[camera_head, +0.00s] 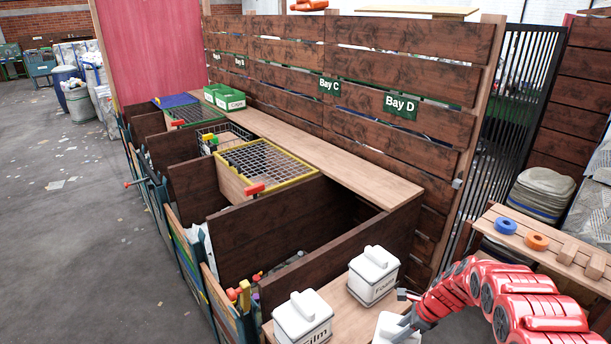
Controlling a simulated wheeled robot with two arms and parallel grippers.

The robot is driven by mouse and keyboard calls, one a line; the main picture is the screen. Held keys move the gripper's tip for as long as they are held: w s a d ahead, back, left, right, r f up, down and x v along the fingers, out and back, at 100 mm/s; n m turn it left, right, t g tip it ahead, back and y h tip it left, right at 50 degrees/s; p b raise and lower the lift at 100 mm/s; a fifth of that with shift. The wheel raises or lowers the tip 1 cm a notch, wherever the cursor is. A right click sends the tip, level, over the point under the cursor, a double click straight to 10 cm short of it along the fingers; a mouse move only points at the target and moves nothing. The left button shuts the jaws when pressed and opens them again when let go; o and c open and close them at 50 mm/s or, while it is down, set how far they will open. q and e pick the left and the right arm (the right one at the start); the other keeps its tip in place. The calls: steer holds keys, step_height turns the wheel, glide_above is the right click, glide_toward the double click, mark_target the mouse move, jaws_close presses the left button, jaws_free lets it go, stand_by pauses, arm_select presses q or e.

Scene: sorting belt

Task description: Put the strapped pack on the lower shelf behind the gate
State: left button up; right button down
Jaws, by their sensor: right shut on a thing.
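My right gripper (402,318) reaches in from the lower right in the head view. It is shut at a white lidded canister (388,330) that the bottom edge cuts off; the grip itself is partly hidden. A black barred gate (507,105) stands upright behind the right end of the plank wall. A grey stacked bundle with blue bands (540,196) lies right of the gate; I cannot tell if it is the strapped pack. No lower shelf behind the gate can be made out. My left gripper is not in view.
White canisters stand on a wooden ledge, one marked Film (303,318) and one beside it (373,275). Open wooden bays (270,230) run to the left. A small bench (550,245) at right holds a blue ring (505,226) and an orange ring (537,241).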

steer(key=a+r+n+g, duration=0.1)
steer(key=a+n, duration=0.1)
steer(key=n, duration=0.1)
steer(key=s+a+r+n+g, duration=0.1)
steer(key=a+r+n, duration=0.1)
steer(key=a+n, duration=0.1)
steer(key=s+a+r+n+g, duration=0.1)
steer(key=a+n, duration=0.1)
steer(key=n, duration=0.1)
steer(key=shift+a+r, duration=0.15)
steer(key=s+a+r+n+g+h, duration=0.1)
steer(key=s+r+n+g+h, duration=0.2)
steer(key=n, duration=0.4)
steer(key=s+a+r+n+h, duration=0.1)
steer(key=s+r+n, duration=0.2)
steer(key=r+n, duration=0.35)
step_height(320, 180, down, 20)
steer(key=b, duration=1.9)
steer(key=shift+w, duration=0.25)
steer(key=shift+d+r, duration=0.1)
steer(key=shift+r, duration=0.1)
steer(key=shift+f, duration=0.1)
